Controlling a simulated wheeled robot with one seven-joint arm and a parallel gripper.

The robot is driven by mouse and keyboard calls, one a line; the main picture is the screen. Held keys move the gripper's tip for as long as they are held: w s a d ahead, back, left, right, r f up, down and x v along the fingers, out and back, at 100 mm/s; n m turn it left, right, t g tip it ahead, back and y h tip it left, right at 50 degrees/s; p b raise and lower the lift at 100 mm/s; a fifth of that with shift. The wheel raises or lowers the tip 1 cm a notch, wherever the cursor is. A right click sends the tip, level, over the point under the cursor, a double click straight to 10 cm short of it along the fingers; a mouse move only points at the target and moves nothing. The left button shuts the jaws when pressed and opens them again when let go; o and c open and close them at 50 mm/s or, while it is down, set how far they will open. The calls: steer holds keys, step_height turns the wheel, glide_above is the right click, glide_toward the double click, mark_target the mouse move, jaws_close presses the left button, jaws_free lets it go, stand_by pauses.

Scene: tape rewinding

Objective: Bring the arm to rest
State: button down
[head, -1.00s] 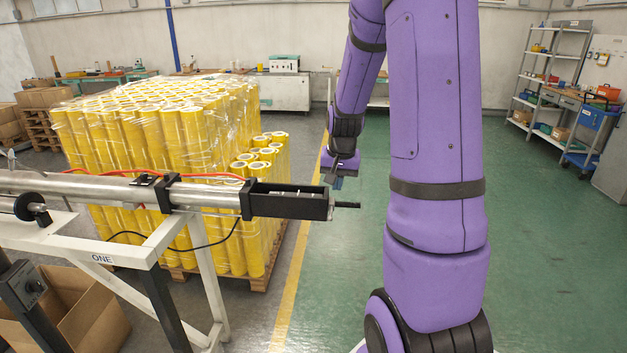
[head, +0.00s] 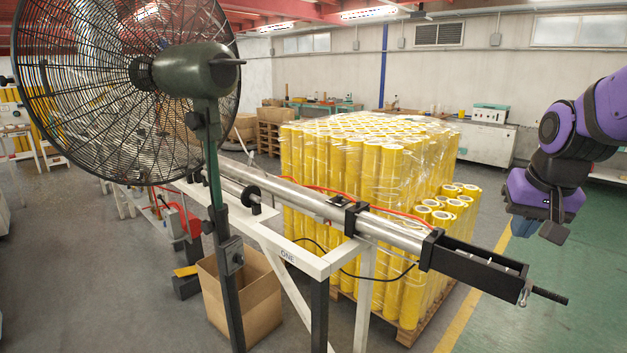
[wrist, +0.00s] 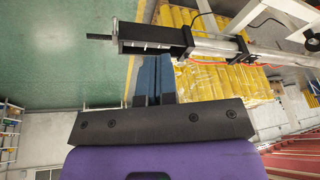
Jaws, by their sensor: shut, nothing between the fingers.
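My purple arm (head: 577,135) hangs at the right edge of the head view. My gripper (head: 524,226) points down beyond and to the right of the steel shaft's black end. In the wrist view my gripper (wrist: 152,62) shows two blue fingers side by side, shut with nothing between them. They overlap the black shaft end (wrist: 148,46) in that picture; no contact can be made out.
The steel shaft (head: 385,229) on a white frame (head: 300,262) reaches across the middle. A large fan (head: 125,80) stands at left, a cardboard box (head: 250,300) below. Wrapped yellow rolls (head: 380,180) stand on a pallet. Green floor (head: 560,325) at right is clear.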

steer(key=s+a+r+n+t, duration=0.1)
steer(key=s+a+r+n, duration=0.3)
steer(key=s+a, duration=0.5)
steer(key=s+r, duration=0.1)
steer(key=s, duration=0.2)
steer(key=shift+s+n+y, duration=0.2)
steer(key=shift+n+y, duration=0.1)
steer(key=shift+r, duration=0.1)
